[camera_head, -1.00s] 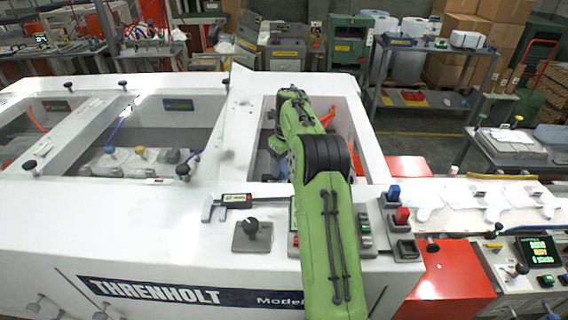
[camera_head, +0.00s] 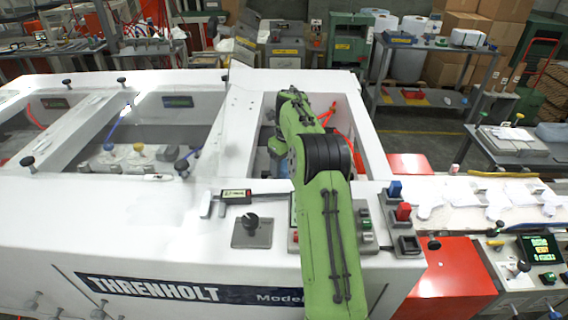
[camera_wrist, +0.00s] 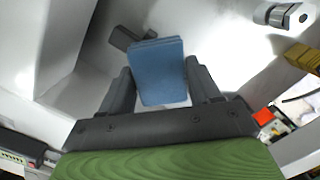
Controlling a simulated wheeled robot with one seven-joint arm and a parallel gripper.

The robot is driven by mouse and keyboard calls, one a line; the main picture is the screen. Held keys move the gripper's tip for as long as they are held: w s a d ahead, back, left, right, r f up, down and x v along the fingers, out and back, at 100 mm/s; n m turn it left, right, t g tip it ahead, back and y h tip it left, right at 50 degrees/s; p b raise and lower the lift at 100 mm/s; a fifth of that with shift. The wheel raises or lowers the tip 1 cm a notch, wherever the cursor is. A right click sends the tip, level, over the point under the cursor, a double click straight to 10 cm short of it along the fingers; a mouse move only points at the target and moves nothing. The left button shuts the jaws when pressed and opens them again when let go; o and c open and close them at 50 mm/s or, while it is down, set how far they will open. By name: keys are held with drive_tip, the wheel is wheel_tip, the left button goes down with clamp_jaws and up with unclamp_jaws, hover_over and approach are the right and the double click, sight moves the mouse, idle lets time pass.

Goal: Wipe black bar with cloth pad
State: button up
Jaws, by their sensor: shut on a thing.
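The blue cloth pad (camera_wrist: 160,75) sits between the two dark fingers of my gripper (camera_wrist: 160,88) in the wrist view. The fingers are shut on its sides. A short dark bar (camera_wrist: 122,38), likely the black bar, shows just beyond the pad's upper left corner on a pale surface. Part of it is hidden behind the pad, and I cannot tell whether they touch. In the head view my green arm reaches into the right opening of the white machine (camera_head: 215,130) and hides the gripper and the bar.
White walls enclose the opening, with an orange hose (camera_head: 355,150) inside on the right. A metallic cylinder (camera_wrist: 284,16) is at upper right in the wrist view.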

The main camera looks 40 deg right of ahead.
drive_tip(key=shift+f, duration=0.1)
